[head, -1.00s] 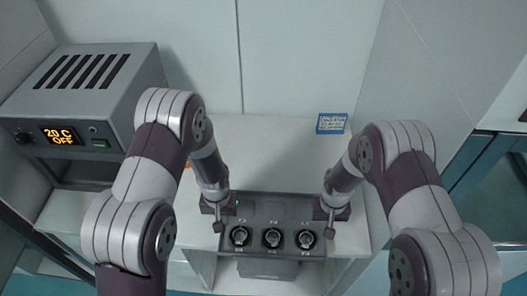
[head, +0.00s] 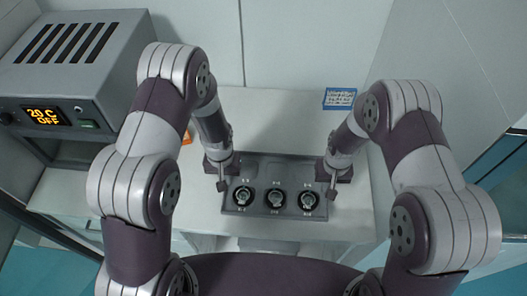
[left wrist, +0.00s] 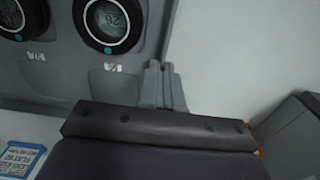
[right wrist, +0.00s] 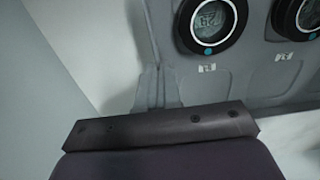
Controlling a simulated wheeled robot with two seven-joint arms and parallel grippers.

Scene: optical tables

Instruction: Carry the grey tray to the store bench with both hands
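The grey tray (head: 263,168) is over the white bench top (head: 130,198) in the head view, with three round dials (head: 275,197) set in a row along its front part. My left gripper (head: 221,174) is shut on the tray's left end. My right gripper (head: 333,178) is shut on its right end. In the left wrist view the fingers (left wrist: 164,87) are close together at the tray wall. In the right wrist view the fingers (right wrist: 155,90) look the same. The tray looks level. I cannot tell whether its underside touches the bench.
A grey box with a lit display (head: 45,115) stands on the left. A blue-edged label card (head: 340,98) lies at the bench's back right. A small orange thing (head: 186,138) is partly hidden behind my left arm. The bench top behind the tray is clear.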

